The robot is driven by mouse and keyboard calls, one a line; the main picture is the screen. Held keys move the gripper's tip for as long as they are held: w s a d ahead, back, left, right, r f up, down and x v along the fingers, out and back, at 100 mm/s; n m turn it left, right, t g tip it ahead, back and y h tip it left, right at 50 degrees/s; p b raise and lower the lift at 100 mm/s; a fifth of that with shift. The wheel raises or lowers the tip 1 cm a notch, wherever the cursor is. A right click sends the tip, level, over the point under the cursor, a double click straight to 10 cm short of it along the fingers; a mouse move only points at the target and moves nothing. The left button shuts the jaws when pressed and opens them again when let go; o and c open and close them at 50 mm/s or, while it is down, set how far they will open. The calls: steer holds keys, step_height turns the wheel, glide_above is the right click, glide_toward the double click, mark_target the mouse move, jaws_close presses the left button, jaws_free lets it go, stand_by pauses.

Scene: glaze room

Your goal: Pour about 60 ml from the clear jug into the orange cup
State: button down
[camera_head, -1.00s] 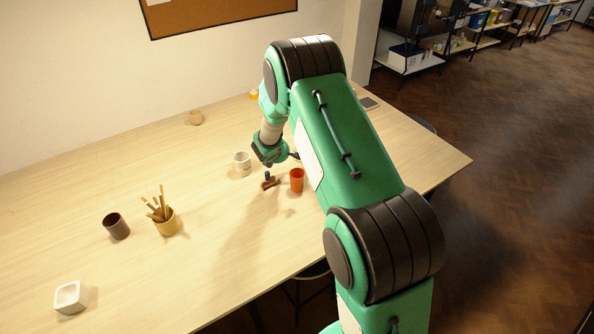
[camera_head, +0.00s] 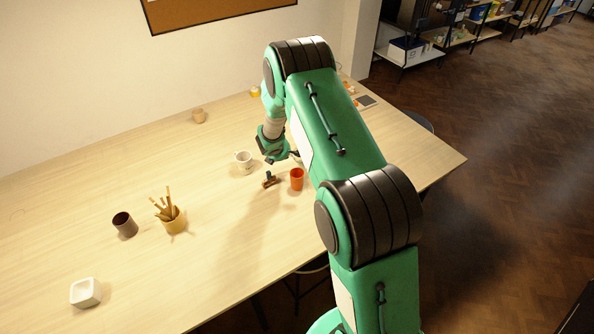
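The orange cup (camera_head: 297,180) stands upright on the table, just right of a small brown tool with a dark handle (camera_head: 269,181). My gripper (camera_head: 277,156) is in the picture just behind and above the cup and the tool, at the end of my green arm. Its fingers are small and partly hidden, so I cannot tell whether they are open or shut, or whether they hold anything. I cannot make out the clear jug; my arm covers part of the table to the right of the gripper.
A white mug (camera_head: 244,162) stands left of my gripper. A tan cup (camera_head: 198,116) and a small yellow item (camera_head: 255,91) are farther back. A pot of sticks (camera_head: 174,222), a dark cup (camera_head: 125,225) and a white square dish (camera_head: 85,292) stand at left. The table's middle is clear.

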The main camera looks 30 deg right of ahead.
steer(key=shift+d+p, duration=0.1)
steer(key=shift+p, duration=0.35)
steer(key=shift+w+d+f+g+y+p, duration=0.15)
steer(key=shift+f+g+y+p, duration=0.3)
steer(key=shift+f+p, duration=0.2)
steer(key=shift+f, duration=0.25)
steer(key=shift+w+d+f+g+y, duration=0.2)
steer(key=shift+w+f+g+y, duration=0.15)
steer(key=shift+f+g+y, duration=0.3)
steer(key=shift+w+d+f+b, duration=0.15)
steer(key=shift+w+f+b, duration=0.1)
steer(key=shift+f+b, duration=0.3)
steer(key=shift+w+d+r+g+y, duration=0.1)
steer(key=shift+w+d+g+y, duration=0.1)
steer(key=shift+w+g+y, duration=0.25)
steer(key=shift+y, duration=0.25)
steer(key=shift+w+d+f+g+y, duration=0.2)
steer(key=shift+w+d+g+y, duration=0.45)
steer(key=shift+g+y, duration=0.35)
steer(key=shift+w, duration=0.1)
